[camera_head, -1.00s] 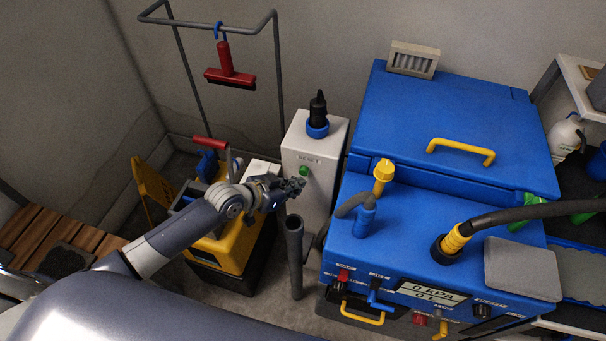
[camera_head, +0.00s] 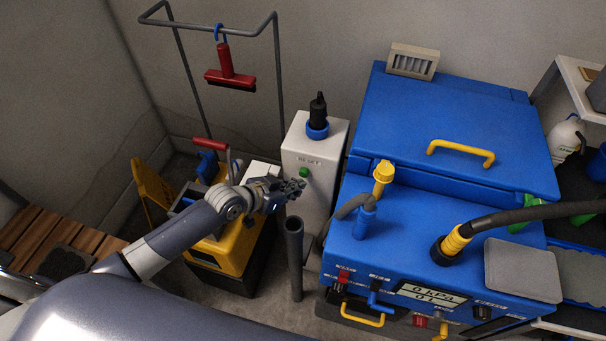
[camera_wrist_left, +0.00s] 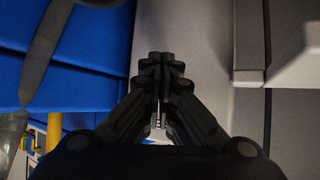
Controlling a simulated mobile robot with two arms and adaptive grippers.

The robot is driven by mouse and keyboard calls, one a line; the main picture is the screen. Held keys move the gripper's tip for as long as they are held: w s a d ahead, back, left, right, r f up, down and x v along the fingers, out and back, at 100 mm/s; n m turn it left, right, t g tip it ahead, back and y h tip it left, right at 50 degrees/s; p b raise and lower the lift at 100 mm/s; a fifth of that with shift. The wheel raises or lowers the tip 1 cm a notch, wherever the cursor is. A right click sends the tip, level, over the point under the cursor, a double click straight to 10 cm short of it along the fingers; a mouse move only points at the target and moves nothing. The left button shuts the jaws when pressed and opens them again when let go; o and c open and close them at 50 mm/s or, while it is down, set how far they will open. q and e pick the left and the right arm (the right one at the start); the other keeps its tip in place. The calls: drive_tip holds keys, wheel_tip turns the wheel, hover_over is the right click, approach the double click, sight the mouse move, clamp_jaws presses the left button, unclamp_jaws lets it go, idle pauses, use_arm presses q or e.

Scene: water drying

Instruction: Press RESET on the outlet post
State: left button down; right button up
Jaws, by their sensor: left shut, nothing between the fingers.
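The white outlet post (camera_head: 313,205) stands between the yellow cart and the blue machine. Its front has a small label and, below it, a green button (camera_head: 304,172). A black plug in a blue ring (camera_head: 317,115) sits on its top. My left gripper (camera_head: 301,185) is shut and empty, just in front of the post and slightly below the button; I cannot tell whether it touches. In the left wrist view the shut fingers (camera_wrist_left: 161,62) point at a pale surface, and the button does not show there. My right gripper is not in view.
The blue machine (camera_head: 440,140) with a yellow handle is to the right. A grey upright pipe (camera_head: 295,260) stands below my gripper. The yellow cart (camera_head: 232,250) is behind my forearm. A red squeegee (camera_head: 230,75) hangs from a grey frame at the back.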

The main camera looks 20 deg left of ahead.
use_arm(q)
drive_tip(key=shift+w, duration=0.2)
drive_tip(key=shift+w, duration=0.25)
drive_tip(key=shift+w+b, duration=0.35)
drive_tip(key=shift+w, duration=0.2)
idle(0.9)
drive_tip(key=shift+r, duration=0.1)
drive_tip(key=shift+s+p, duration=0.75)
drive_tip(key=shift+s, duration=0.2)
